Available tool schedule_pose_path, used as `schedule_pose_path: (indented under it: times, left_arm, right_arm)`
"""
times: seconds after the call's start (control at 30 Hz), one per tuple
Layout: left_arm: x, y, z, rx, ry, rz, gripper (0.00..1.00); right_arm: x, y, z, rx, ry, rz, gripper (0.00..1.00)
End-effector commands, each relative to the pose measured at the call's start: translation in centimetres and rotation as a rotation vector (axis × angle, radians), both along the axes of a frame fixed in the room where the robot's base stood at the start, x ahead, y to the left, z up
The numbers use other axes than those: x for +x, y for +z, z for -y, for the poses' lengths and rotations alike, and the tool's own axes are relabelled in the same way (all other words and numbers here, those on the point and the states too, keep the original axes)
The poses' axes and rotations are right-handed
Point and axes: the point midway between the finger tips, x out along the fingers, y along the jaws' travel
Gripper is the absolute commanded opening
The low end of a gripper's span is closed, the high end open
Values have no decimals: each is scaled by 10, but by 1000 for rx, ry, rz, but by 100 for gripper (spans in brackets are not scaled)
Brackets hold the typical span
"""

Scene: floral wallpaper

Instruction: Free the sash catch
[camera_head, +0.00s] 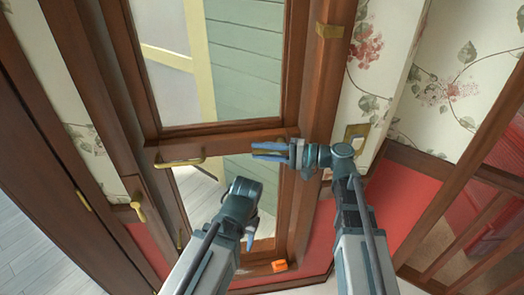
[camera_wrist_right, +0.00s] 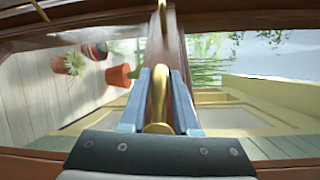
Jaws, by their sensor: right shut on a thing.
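My right gripper (camera_head: 268,152) reaches the wooden middle rail (camera_head: 225,139) of the window at its right end. In the right wrist view the gripper (camera_wrist_right: 170,92) is shut on a brass catch (camera_wrist_right: 159,112), which lies between its blue fingers along the brown rail. In the head view the fingers hide the catch. My left gripper (camera_head: 250,236) hangs low before the lower pane, apart from the rail. Its fingers are partly hidden behind my arm, so its opening is unclear.
A brass handle (camera_head: 180,162) sits on the rail's left part. A brass lever (camera_head: 138,208) is on the frame further left. An orange object (camera_head: 279,265) lies by the sill. A brass plate (camera_head: 355,137) is on the right wall. Flowerpots (camera_wrist_right: 118,75) stand beyond the glass.

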Motion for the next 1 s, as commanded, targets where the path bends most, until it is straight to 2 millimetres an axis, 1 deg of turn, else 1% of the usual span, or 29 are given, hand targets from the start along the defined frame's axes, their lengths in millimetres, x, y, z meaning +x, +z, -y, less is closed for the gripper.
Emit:
schedule_pose_path:
  times: [0.37, 0.53, 0.77, 1.0]
  left_arm:
    - [0, 0, 0, 0, 0, 0, 50]
    - [0, 7, 0, 0, 0, 0, 50]
    - [0, 29, 0, 0, 0, 0, 50]
    - [0, 60, 0, 0, 0, 0, 50]
  right_arm:
    - [0, 0, 0, -2, 0, 0, 0]
    - [0, 0, 0, -32, 0, 5, 0]
    - [-1, -4, 1, -162, 1, 24, 0]
    - [-1, -15, 4, -379, 2, 60, 0]
